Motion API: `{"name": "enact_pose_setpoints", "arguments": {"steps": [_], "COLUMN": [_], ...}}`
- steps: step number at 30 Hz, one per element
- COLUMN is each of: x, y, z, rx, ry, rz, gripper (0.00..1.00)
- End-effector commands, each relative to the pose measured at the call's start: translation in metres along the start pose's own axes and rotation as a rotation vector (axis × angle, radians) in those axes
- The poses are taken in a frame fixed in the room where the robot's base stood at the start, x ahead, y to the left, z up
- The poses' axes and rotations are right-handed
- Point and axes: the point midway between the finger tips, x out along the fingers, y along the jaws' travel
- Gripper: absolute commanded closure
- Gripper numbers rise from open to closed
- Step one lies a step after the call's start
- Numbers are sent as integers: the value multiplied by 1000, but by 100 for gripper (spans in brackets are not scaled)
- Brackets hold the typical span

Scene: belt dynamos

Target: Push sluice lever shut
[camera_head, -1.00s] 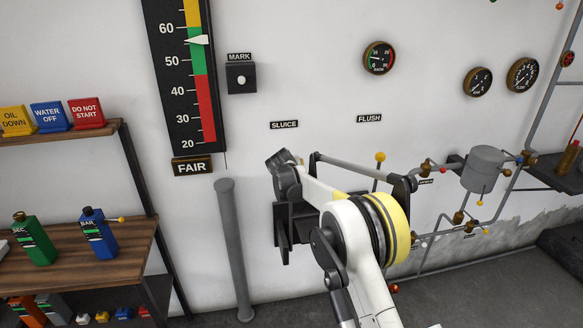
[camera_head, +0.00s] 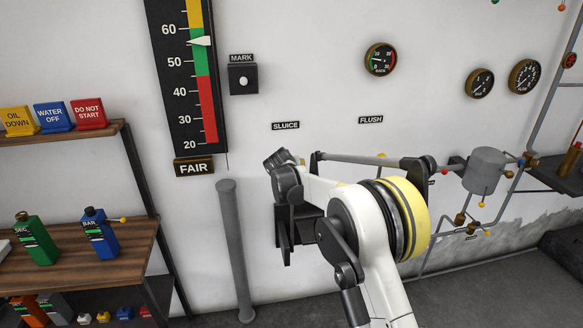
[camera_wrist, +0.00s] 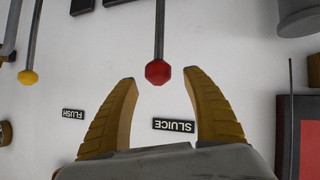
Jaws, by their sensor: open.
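The sluice lever is a grey rod (camera_wrist: 160,28) with a red faceted knob (camera_wrist: 157,72), seen in the wrist view. That view is upside down, so the rod enters from the picture's top edge. My gripper (camera_wrist: 160,78) is open, its two yellow ribbed fingers spread. The knob appears between and just ahead of the fingertips; I see no clear contact and cannot judge the depth. The SLUICE label (camera_wrist: 174,125) appears between the fingers, and also on the wall in the head view (camera_head: 285,126). In the head view my arm hides the red knob, and my fingers cannot be made out.
The yellow flush knob (camera_wrist: 28,77) is left in the wrist view, near the FLUSH label (camera_wrist: 73,113). In the head view, a grey post (camera_head: 236,250) stands left of my arm, with a wooden shelf (camera_head: 140,245) beyond. Pipes and a grey cylinder (camera_head: 485,170) are at right.

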Motion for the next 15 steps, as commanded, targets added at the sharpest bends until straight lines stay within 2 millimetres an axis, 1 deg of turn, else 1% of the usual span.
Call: {"name": "enact_pose_setpoints", "arguments": {"steps": [1,3,7,10,15], "x": [-12,-28,-52,-66,-76], "y": [0,-1,-1,0,0], "z": [0,0,0,0,0], "rx": [0,1,-1,0,1], "ry": [0,0,0,0,0], "rz": [-1,-2,-1,-1,-1], "gripper": [42,42,42,42,42]}}
